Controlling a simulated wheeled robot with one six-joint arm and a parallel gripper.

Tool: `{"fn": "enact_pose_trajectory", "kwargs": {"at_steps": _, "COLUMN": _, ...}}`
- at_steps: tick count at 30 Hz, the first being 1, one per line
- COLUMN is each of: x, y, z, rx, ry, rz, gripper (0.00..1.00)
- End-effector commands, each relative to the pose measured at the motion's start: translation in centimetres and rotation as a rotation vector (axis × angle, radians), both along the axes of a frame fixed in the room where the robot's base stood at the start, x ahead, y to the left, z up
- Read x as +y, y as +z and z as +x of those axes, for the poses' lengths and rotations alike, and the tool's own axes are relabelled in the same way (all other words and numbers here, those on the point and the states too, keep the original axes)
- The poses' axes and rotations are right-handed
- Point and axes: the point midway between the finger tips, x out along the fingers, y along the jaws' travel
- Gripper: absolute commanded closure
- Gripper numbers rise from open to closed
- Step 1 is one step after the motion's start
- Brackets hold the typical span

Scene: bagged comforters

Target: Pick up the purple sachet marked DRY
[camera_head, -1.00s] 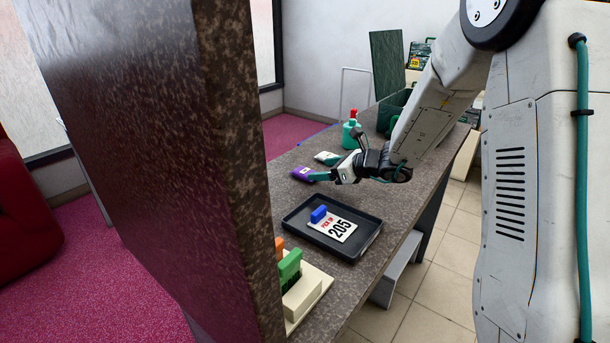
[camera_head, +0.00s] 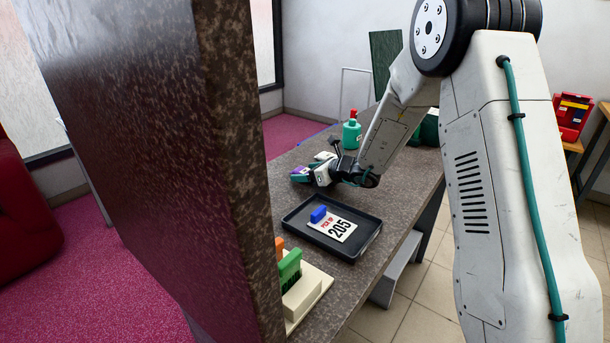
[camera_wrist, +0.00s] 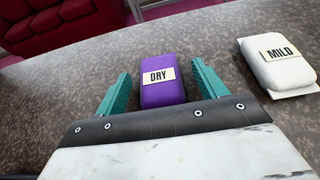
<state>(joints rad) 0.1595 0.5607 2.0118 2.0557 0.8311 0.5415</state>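The purple sachet marked DRY (camera_wrist: 161,88) lies on the speckled counter in the wrist view, label facing up. My gripper (camera_wrist: 160,88) is open, with one teal finger on each side of the sachet. A small gap shows on both sides, wider on the left. In the head view the sachet (camera_head: 299,173) is mostly hidden behind my gripper (camera_head: 304,175), which is low over the counter.
A white sachet marked MILD (camera_wrist: 278,62) lies to the right of the purple one. A black tray (camera_head: 290,222) with a 205 card is nearer on the counter (camera_head: 283,190). A teal bottle (camera_head: 351,135) stands behind my gripper. A tall speckled panel (camera_head: 232,150) rises at left.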

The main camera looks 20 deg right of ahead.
Motion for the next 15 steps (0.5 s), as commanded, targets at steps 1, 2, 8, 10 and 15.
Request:
{"fn": "enact_pose_trajectory", "kwargs": {"at_steps": 1, "x": -0.01, "y": 0.00, "z": -0.01, "rx": 0.000, "ry": 0.000, "rz": 0.000, "gripper": 0.40}}
{"fn": "enact_pose_trajectory", "kwargs": {"at_steps": 2, "x": -0.01, "y": 0.01, "z": -0.01, "rx": 0.000, "ry": 0.000, "rz": 0.000, "gripper": 0.49}}
{"fn": "enact_pose_trajectory", "kwargs": {"at_steps": 8, "x": -0.01, "y": 0.02, "z": -0.03, "rx": -0.001, "ry": 0.000, "rz": -0.001, "gripper": 0.77}}
{"fn": "enact_pose_trajectory", "kwargs": {"at_steps": 10, "x": -0.01, "y": 0.02, "z": -0.03, "rx": -0.001, "ry": 0.000, "rz": -0.001, "gripper": 0.77}}
{"fn": "enact_pose_trajectory", "kwargs": {"at_steps": 15, "x": -0.01, "y": 0.16, "z": -0.03, "rx": -0.001, "ry": 0.000, "rz": -0.001, "gripper": 0.77}}
